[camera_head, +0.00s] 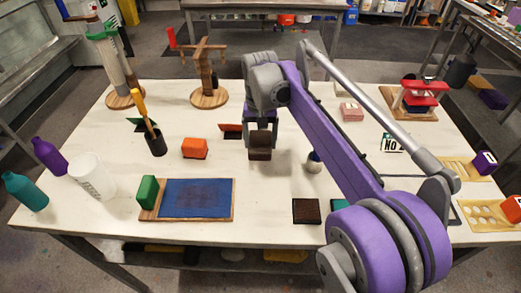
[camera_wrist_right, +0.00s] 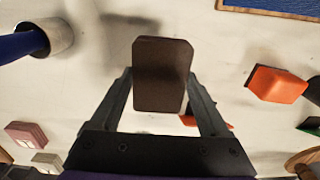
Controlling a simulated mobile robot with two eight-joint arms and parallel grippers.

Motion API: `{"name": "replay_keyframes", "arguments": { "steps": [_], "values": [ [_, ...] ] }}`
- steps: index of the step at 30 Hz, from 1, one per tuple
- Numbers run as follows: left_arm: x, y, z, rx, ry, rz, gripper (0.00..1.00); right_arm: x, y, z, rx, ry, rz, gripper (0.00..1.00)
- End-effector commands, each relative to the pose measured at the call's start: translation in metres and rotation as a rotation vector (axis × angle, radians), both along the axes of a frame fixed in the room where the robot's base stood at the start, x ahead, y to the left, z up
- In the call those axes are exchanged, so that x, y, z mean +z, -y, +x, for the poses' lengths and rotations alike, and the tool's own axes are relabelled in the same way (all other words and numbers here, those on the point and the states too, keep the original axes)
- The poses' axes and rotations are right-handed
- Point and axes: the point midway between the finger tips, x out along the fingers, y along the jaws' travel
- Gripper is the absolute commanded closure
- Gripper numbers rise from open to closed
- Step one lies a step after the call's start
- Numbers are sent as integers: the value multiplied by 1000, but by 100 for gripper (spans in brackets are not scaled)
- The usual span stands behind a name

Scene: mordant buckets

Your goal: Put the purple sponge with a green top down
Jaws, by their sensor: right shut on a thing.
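My right gripper (camera_head: 260,138) is shut on a dark brown block (camera_head: 260,153) with rounded corners, over the middle of the table. In the right wrist view the block (camera_wrist_right: 162,75) sits between the two fingers of the gripper (camera_wrist_right: 160,100). Its near face looks plain brown; I see no purple or green on it, and its far side is hidden. A shadow lies apart from it on the table, so it looks raised, but the height is hard to judge. My left gripper is not in view.
An orange block (camera_head: 195,149) and a blue mat on a board (camera_head: 197,198) lie to the left. Another dark brown block (camera_head: 306,211) lies near the front edge. White tabletop (camera_head: 265,195) is bare between mat and brown block.

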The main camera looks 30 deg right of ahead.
Motion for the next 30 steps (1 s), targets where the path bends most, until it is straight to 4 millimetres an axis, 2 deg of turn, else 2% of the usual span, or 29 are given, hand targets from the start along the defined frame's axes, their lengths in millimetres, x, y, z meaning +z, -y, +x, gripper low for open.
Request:
{"name": "replay_keyframes", "arguments": {
  "steps": [8, 19, 20, 21, 23, 30],
  "values": [
    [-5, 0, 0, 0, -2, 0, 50, -35, 0, 0, 1, 0, 0, 73],
    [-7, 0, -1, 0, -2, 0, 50, -40, 0, 0, 0, 0, 0, 73],
    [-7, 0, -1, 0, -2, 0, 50, -40, 0, 0, 0, 0, 0, 19],
    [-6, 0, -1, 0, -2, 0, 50, -39, 0, 0, 0, 0, 0, 12],
    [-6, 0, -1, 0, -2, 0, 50, -39, 0, 0, 0, 0, 0, 1],
    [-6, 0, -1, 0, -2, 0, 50, -38, 0, 0, 0, 0, 0, 0]
  ]
}}
